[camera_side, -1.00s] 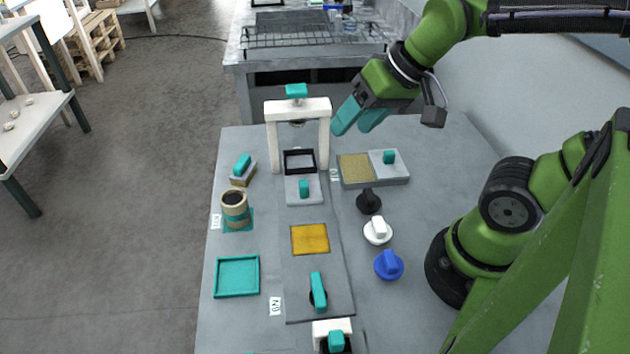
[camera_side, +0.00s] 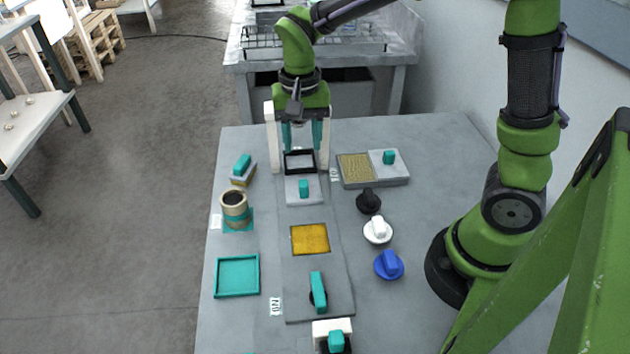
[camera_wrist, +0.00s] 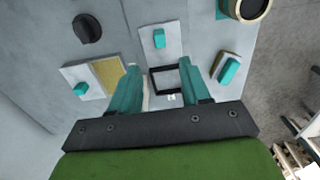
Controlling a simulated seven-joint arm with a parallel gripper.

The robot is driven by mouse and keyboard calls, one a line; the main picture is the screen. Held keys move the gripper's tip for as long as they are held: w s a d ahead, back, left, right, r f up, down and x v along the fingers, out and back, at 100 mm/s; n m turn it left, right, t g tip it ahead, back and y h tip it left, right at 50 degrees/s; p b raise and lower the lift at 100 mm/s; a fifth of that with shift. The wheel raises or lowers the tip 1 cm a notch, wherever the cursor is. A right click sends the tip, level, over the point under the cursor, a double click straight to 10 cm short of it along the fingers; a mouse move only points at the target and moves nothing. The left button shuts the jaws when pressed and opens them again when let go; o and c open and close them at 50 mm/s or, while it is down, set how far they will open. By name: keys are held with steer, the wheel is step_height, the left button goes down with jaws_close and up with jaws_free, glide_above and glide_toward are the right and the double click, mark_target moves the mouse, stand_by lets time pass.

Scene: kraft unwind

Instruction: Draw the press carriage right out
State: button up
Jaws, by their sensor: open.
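The press carriage (camera_side: 293,196) is a light grey plate with a teal knob (camera_side: 303,187) on top and a black square frame (camera_side: 299,172) at its far end. It sits at the far end of the grey track, at the white press arch (camera_side: 325,160). My gripper (camera_side: 303,142) is open and pointing down at the arch, hiding its crossbar and teal top knob. In the wrist view the open fingers (camera_wrist: 175,70) are spread to either side of the black frame, with the carriage knob (camera_wrist: 158,39) beyond them. I see no contact with the carriage.
A yellow square (camera_side: 310,239) and a teal lever (camera_side: 318,290) lie nearer along the track. Black (camera_side: 369,201), white (camera_side: 378,230) and blue (camera_side: 389,265) knobs stand to the right. A cup (camera_side: 235,211), a teal-handled block (camera_side: 242,166) and teal tray (camera_side: 237,294) are left.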

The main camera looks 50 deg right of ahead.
mark_target(304, 183)
step_height(304, 183, down, 12)
steer(key=shift+f, duration=0.15)
stand_by(0.3)
jaws_close()
